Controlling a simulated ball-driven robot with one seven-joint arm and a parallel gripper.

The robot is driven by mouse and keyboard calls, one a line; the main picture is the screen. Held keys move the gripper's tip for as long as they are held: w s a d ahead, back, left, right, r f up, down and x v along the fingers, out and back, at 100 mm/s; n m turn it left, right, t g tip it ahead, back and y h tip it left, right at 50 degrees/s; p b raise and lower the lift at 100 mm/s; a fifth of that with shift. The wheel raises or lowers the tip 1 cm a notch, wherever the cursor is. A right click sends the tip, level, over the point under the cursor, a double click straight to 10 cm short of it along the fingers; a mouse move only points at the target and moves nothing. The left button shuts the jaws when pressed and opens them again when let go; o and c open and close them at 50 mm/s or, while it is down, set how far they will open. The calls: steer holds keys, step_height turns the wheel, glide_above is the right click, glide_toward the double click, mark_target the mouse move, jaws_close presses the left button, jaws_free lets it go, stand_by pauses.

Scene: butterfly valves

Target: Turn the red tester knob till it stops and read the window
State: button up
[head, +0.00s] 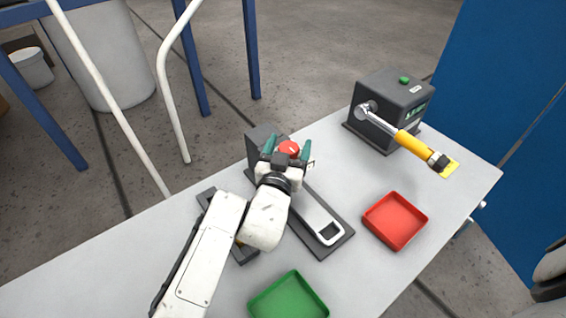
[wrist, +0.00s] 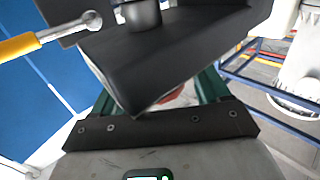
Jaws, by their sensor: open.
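The red knob (head: 289,148) shows between the teal fingers of my gripper (head: 291,150), close to a dark box (head: 262,138) on the table. My gripper is open, with one finger on each side of the knob. I cannot tell whether the fingers touch it. In the wrist view, a red patch (wrist: 175,97) shows between the fingers (wrist: 160,104), mostly hidden behind a dark block (wrist: 170,55). A larger dark box (head: 392,105) at the right has a small window with green marks (head: 415,111), too small to read.
A yellow-handled lever (head: 411,143) sticks out from the larger box over the table. A red tray (head: 395,221) and a green tray (head: 289,298) stand at the front. A dark plate with a pale channel (head: 313,213) lies beside my gripper. The left tabletop (head: 100,262) is clear.

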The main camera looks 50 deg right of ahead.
steer(key=p+v, duration=0.3)
steer(key=v, duration=0.6)
steer(key=shift+a, duration=0.2)
steer(key=shift+s, duration=0.1)
